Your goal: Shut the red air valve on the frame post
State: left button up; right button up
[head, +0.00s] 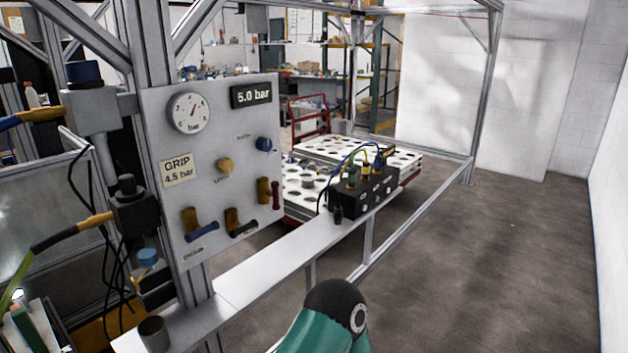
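The red air valve has a brass body (263,190) and a dark red handle (276,195). It sits at the lower right of the grey panel (215,130) on the frame post. Its handle stands about upright, while the handles of the two valves to its left slant. Those are a valve with a blue handle (203,230) and one with a black handle (244,229). Neither of my grippers shows in the head view.
The panel also bears a gauge (188,112), a "5.0 bar" display (251,95), a "GRIP 4.5 bar" label (178,170), a yellow knob (226,165) and a blue knob (265,144). A black box with cables (362,195) stands on the rail (285,254). The floor at right is clear.

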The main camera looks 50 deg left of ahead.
aim_at(275, 186)
jog(key=z, duration=0.05)
jog(key=i, duration=1.5)
jog(key=u, duration=1.9)
jog(key=i, duration=0.45)
jog(key=z, duration=0.25)
jog(key=k, duration=0.45)
jog(key=u, duration=0.15)
jog(key=i, duration=0.4)
jog(key=z, duration=0.55)
jog(key=k, duration=0.1)
jog(key=u, duration=0.45)
